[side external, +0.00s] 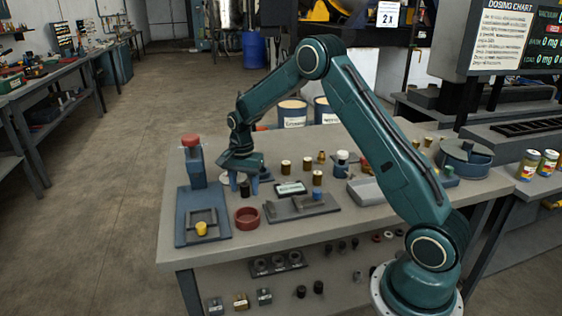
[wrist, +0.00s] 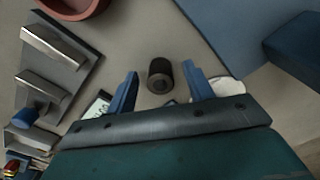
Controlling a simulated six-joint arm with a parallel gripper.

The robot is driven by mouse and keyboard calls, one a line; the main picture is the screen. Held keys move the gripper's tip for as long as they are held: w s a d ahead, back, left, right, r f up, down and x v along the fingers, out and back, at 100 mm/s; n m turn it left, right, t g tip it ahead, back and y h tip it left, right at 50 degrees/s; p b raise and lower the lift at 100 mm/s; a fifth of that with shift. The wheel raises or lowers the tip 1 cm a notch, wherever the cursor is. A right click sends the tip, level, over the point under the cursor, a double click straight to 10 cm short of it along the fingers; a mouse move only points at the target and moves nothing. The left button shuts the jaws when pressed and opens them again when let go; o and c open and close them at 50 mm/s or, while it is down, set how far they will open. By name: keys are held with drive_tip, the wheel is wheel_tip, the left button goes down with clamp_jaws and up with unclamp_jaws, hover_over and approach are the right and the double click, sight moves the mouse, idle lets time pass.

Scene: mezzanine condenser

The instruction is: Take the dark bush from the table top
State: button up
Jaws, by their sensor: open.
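The dark bush (wrist: 160,76) is a small dark cylinder with a hole in its top, standing upright on the grey table top (side external: 300,233). In the wrist view it lies between the two blue fingers of my gripper (wrist: 160,71), with a gap on each side. In the side view the bush (side external: 245,190) shows just below and between the fingers of my gripper (side external: 244,184), which points down over it. My gripper is open and holds nothing. I cannot tell the exact height of the fingertips above the table.
A red ring-shaped dish (side external: 247,218) stands in front of the bush. A blue press stand (side external: 193,215) with a yellow piece is at the left. A grey fixture plate (side external: 290,210) lies to the right. A white round piece (wrist: 230,90) is close beside one finger.

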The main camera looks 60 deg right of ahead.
sight(244, 185)
drive_tip(key=shift+f, duration=0.35)
drive_tip(key=c, duration=1.1)
drive_tip(key=shift+r, duration=0.1)
wheel_tip(244, 185, up, 20)
drive_tip(key=shift+f, duration=0.1)
idle(0.7)
